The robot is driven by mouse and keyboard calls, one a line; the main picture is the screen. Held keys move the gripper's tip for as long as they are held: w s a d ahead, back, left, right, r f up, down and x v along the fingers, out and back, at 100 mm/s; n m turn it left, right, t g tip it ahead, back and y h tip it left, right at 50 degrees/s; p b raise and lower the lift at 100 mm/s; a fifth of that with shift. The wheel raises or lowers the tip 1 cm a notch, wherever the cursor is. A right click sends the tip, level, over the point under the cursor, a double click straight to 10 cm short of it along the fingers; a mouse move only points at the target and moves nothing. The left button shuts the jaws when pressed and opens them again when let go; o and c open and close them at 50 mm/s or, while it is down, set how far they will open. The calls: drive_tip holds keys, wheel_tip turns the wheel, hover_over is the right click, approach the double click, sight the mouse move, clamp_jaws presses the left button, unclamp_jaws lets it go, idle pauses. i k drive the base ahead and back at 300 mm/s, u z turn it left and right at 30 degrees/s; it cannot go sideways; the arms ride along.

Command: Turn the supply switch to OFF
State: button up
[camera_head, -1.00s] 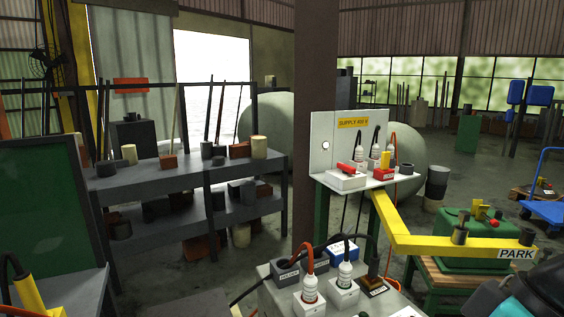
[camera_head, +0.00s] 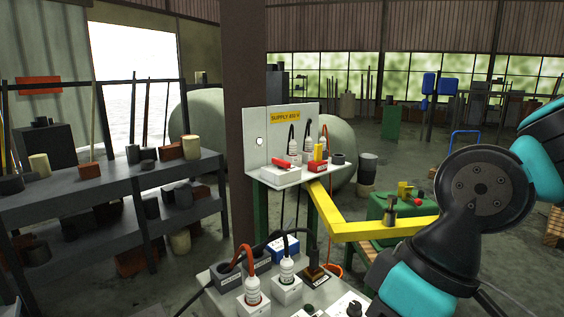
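The supply stand has a pale upright panel (camera_head: 262,122) with a yellow "SUPPLY 400 V" label (camera_head: 286,117). On its shelf, a white box (camera_head: 280,176) carries a red lever (camera_head: 281,162) lying nearly flat. Beside it, a red block (camera_head: 317,167) has an upright yellow handle (camera_head: 318,153). White plugs (camera_head: 307,147) with black cables stand behind them. I cannot read any ON or OFF marking, nor tell which of the two is the supply switch. My teal and black arm links fill the right side, apart from the stand. My gripper is not visible.
A yellow bar (camera_head: 375,230) runs from the stand toward my arm. A nearer bench (camera_head: 218,288) holds more plugs, cables and a blue box (camera_head: 285,244). A grey shelf (camera_head: 135,182) with loose parts is at left.

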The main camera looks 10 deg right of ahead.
sight(281, 164)
drive_tip(key=z, duration=1.75)
drive_tip(key=i, duration=3.4)
drive_tip(key=u, duration=3.85)
drive_tip(key=i, duration=0.55)
drive_tip(key=u, duration=0.05)
